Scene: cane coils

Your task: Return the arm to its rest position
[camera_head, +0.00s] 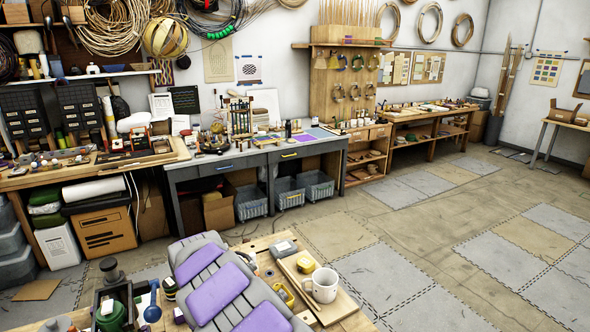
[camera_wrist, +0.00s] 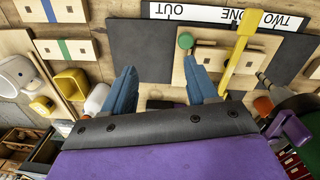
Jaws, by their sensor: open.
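My gripper (camera_wrist: 158,66) shows in the wrist view as two blue fingers spread wide apart, with nothing between them. It is over a workbench with a dark grey mat (camera_wrist: 140,45) below it. A green round piece (camera_wrist: 185,41) and a pale wooden plate (camera_wrist: 225,58) lie by the right finger; I cannot tell if they touch. My arm, grey with purple pads, stretches over the near bench (camera_head: 258,245) in the head view and hides part of it. The gripper's fingers cannot be made out in the head view.
A white mug (camera_head: 321,285) stands on a wooden board (camera_head: 300,268) right of my arm. A green jar (camera_head: 112,314) and blue tool (camera_head: 152,302) stand at its left. A yellow bar (camera_wrist: 240,50) and printed sign (camera_wrist: 270,19) lie near the gripper. The floor (camera_head: 400,235) beyond is clear.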

